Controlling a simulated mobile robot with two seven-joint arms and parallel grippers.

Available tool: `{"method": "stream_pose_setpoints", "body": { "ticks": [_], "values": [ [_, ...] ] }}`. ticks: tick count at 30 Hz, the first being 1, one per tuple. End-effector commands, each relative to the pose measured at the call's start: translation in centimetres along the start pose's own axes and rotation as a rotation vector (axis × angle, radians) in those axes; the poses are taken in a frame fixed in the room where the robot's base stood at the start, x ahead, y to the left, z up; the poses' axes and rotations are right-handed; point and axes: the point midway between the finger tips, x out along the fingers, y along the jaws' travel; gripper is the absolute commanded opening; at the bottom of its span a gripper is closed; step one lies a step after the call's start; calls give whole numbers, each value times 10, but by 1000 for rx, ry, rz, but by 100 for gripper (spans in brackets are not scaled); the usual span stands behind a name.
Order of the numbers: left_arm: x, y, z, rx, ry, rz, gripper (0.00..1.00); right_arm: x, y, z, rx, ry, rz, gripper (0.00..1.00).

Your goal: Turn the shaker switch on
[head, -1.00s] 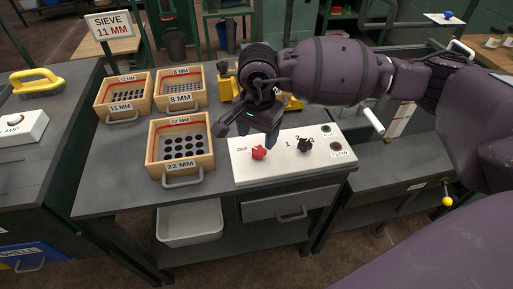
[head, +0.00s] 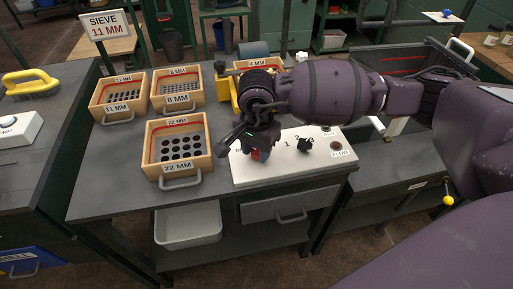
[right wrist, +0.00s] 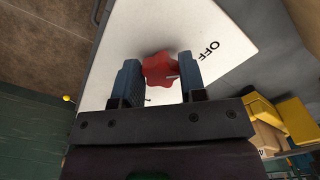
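The white switch panel (head: 288,170) lies on the front of the grey bench. Its red knob (right wrist: 160,68) shows in the right wrist view beside the "OFF" lettering. In the head view my right gripper (head: 256,148) points down over the knob and hides most of it. A black knob (head: 305,145), marked 1 and 2, sits to the right on the panel. My left gripper is not in view.
Wooden sieve boxes stand left of the panel: 22 MM (head: 180,167), 8 MM (head: 178,104) and 11 MM (head: 118,112). A 4 MM box (head: 257,64) stands behind my gripper. A "SIEVE 11 MM" sign (head: 105,25) rises at the back left.

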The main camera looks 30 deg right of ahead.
Motion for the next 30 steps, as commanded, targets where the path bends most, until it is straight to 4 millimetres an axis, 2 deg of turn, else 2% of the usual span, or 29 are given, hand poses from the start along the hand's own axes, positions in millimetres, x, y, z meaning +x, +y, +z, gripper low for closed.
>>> {"method": "stream_pose_setpoints", "body": {
  "ticks": [1, 3, 14, 20, 30],
  "values": [
    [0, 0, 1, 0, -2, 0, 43, 0, 0, 0, 0, 0, 0, 24],
    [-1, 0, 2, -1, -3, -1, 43, 0, 0, 0, 0, 0, 0, 15],
    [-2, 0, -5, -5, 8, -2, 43, -2, -1, 0, 63, 1, -2, 15],
    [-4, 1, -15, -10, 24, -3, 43, -4, -1, 0, 193, 2, -3, 15],
    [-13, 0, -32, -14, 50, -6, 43, -5, -3, -1, 509, 2, -5, 15]
  ]
}}
